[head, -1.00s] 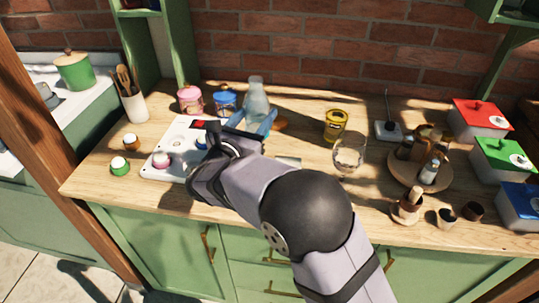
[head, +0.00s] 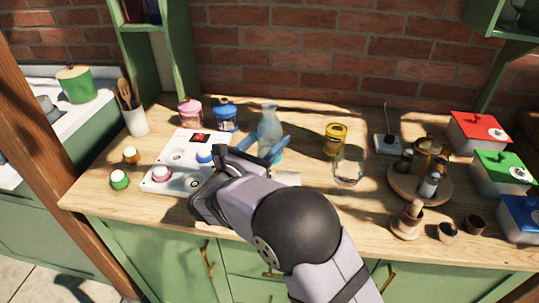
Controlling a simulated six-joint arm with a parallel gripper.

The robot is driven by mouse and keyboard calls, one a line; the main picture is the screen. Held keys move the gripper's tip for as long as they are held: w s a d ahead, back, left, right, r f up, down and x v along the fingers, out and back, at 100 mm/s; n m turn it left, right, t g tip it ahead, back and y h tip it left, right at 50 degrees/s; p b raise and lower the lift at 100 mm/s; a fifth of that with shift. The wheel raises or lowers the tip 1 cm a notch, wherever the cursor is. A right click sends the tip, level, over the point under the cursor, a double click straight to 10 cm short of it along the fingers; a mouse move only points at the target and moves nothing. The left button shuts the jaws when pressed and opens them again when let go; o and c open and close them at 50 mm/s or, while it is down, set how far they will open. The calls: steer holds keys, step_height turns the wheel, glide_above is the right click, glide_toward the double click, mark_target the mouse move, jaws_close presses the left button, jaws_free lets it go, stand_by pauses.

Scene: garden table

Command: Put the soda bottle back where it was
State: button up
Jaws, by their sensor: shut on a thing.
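The soda bottle (head: 269,122) is a clear, pale bluish bottle, seen in the head view standing roughly upright at the middle left of the table. My gripper (head: 264,146) is shut on it, with blue fingers on either side of its body. The bottle's lower part is mostly hidden by my gripper and arm. I cannot tell whether its base touches the table. A white board (head: 160,178) with round spots and a red patch lies just left of my gripper. A blue-topped piece and a pink-and-white piece stand on it.
A pink jar (head: 190,113) and a blue jar (head: 226,115) stand behind the board. A yellow can (head: 335,139) and a clear glass (head: 348,168) stand right of the bottle. A round wooden tray (head: 400,187) with small bottles is farther right. Bare wood lies behind the bottle.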

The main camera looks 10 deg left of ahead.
steer(key=shift+f, duration=2.4)
steer(key=shift+f, duration=0.15)
steer(key=o, duration=1.1)
steer(key=b+v, duration=0.1)
steer(key=v, duration=1.1)
